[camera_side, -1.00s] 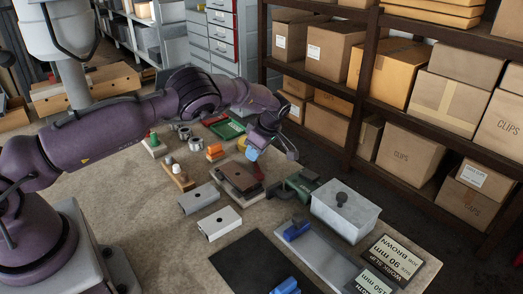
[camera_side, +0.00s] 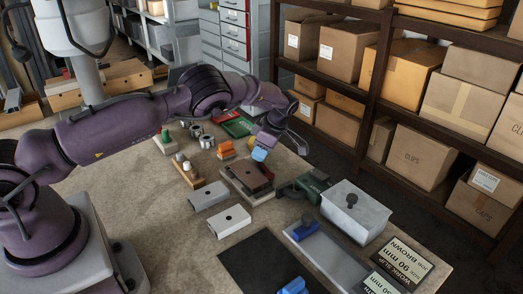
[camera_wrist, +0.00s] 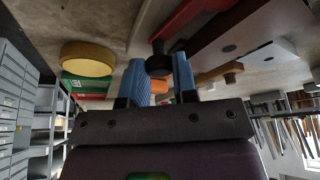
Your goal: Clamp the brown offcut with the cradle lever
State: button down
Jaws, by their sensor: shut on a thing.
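The brown offcut (camera_side: 244,174) lies flat in the cradle, whose base (camera_side: 262,196) shows below it, in the middle of the table. The red cradle lever (camera_side: 268,178) is at the offcut's right side, partly hidden. My gripper (camera_side: 261,152) is just behind the offcut, with its blue fingers low over the table. In the wrist view, my gripper (camera_wrist: 160,78) is shut on the black knob (camera_wrist: 158,62) at the end of the red lever (camera_wrist: 190,18). A dark brown surface (camera_wrist: 215,28), probably the offcut, is beside the lever. I cannot tell whether the lever presses on it.
Two grey profiles (camera_side: 231,220) lie in front of the cradle. A green clamp-like tool (camera_side: 310,184) and a grey lidded box (camera_side: 353,211) stand to the right. A yellow disc (camera_wrist: 87,59) is near my fingers.

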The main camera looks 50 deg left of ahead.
jog(key=c, duration=0.9)
grip_release()
jog(key=v, duration=1.3)
jog(key=shift+s+r, duration=0.1)
jog(key=shift+s, duration=0.05)
